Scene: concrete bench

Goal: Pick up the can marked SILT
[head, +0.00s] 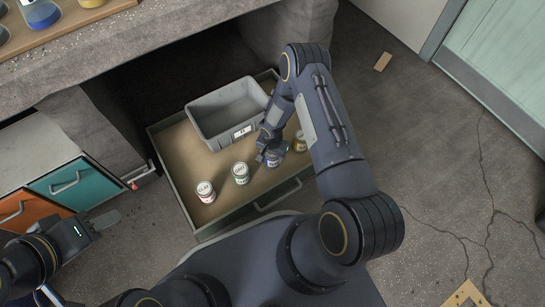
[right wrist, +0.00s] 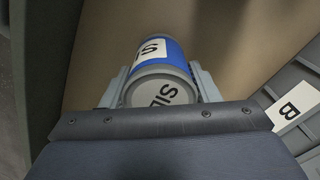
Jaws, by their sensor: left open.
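The can marked SILT (right wrist: 165,90) has a blue side, a white label and a grey lid lettered SILT. In the head view this blue can (head: 273,159) is in the open drawer, partly hidden by my right gripper (head: 268,150). In the right wrist view the fingers of my right gripper (right wrist: 162,88) lie against both sides of the can, shut on it. I cannot tell whether the can touches the drawer floor. My left gripper (head: 98,222) is open and empty, left of the drawer.
The drawer (head: 180,162) also holds a white-and-red can (head: 206,192), a green can (head: 241,174), a yellow can (head: 300,142) and a grey bin (head: 203,128) with a label. The bench (head: 130,38) overhangs the drawer's back. Cabinets with teal and orange fronts (head: 74,185) stand left.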

